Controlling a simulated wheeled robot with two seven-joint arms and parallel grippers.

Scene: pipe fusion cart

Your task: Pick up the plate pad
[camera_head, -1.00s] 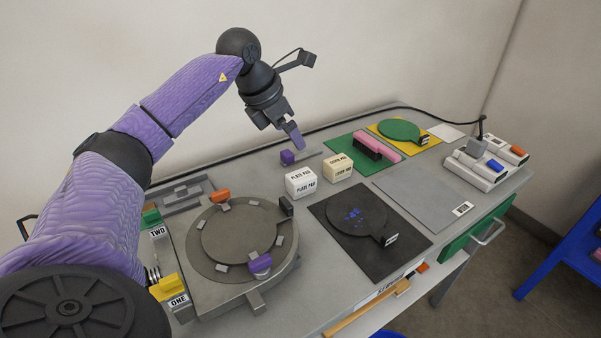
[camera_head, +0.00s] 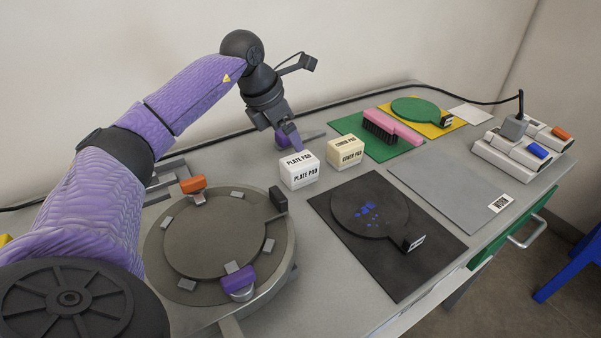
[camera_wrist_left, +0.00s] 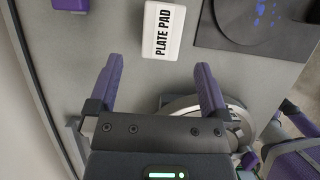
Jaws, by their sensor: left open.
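The plate pad (camera_head: 299,171) is a white block lettered "PLATE PAD", standing on the grey bench just left of the cream cover pad (camera_head: 345,151). In the left wrist view the plate pad (camera_wrist_left: 162,31) lies ahead of the fingertips, roughly in line with the gap between them. My left gripper (camera_head: 290,138) is above the bench, behind the plate pad. In the left wrist view its two purple fingers (camera_wrist_left: 159,63) are spread apart with nothing between them, and they do not touch the pad.
A round grey fixture (camera_head: 215,240) with orange and purple clamps stands front left. A black mat (camera_head: 395,275) with a dark round plate (camera_head: 370,212) lies to the right of the pad. A pink brush (camera_head: 392,130) lies on a green mat behind. A small purple block (camera_wrist_left: 70,4) sits near the gripper.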

